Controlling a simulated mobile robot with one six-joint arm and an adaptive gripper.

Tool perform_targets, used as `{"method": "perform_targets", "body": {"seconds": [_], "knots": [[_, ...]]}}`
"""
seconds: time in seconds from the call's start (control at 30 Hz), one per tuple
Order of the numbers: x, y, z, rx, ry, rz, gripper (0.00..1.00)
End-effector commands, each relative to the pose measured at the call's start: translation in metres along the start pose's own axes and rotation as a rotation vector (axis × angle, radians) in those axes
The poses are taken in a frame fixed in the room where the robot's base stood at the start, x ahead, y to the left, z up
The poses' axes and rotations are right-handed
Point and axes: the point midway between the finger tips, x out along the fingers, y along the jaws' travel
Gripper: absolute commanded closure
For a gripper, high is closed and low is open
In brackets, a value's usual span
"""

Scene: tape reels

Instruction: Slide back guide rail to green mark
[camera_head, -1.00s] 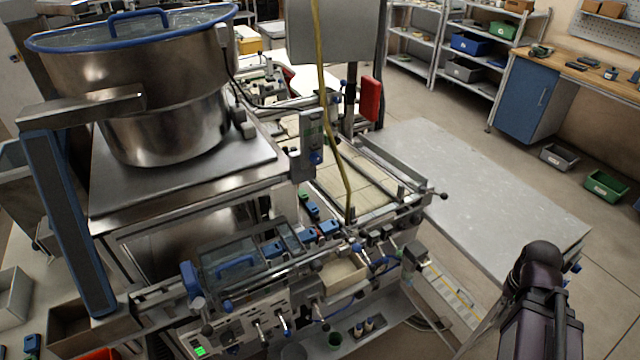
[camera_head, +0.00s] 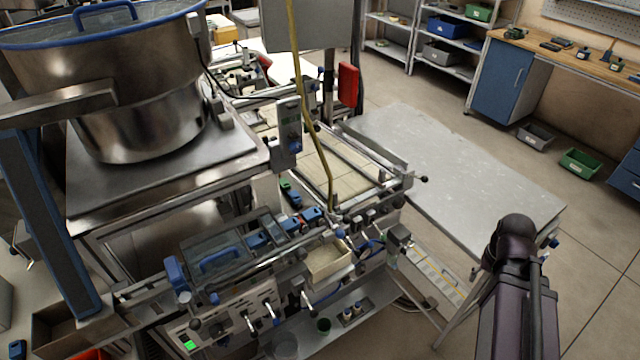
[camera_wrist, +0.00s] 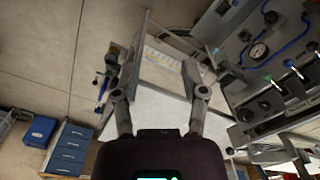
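A beige tiled conveyor bed (camera_head: 312,160) lies in the middle of the head view. A long grey metal rail (camera_head: 372,142) runs along its right side and ends near a small black knob (camera_head: 423,179). Another thin rail runs alongside it; I cannot tell which is the back guide rail. No green mark can be made out on the rails. My gripper (camera_wrist: 153,65) shows in the wrist view with its two fingers spread apart and nothing between them. In the head view only my dark arm shows at lower right, and my gripper is out of sight.
A grey table (camera_head: 450,165) stands right of the conveyor. A large steel bowl (camera_head: 140,120) stands on the machine at left. A yellow hose (camera_head: 312,125) hangs before the conveyor. Open floor (camera_head: 590,260) lies at right, before a blue cabinet (camera_head: 505,82).

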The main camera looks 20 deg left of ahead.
Motion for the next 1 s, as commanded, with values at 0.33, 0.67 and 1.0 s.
{"method": "perform_targets", "body": {"seconds": [0.33,0.67,1.0], "knots": [[-0.034,-0.072,-0.058,-0.203,0.0,0.0,0.4],[-0.07,-0.181,-0.108,-0.462,0.001,0.0,0.4],[-0.106,-0.311,-0.136,-0.727,0.001,-0.001,0.4]]}}
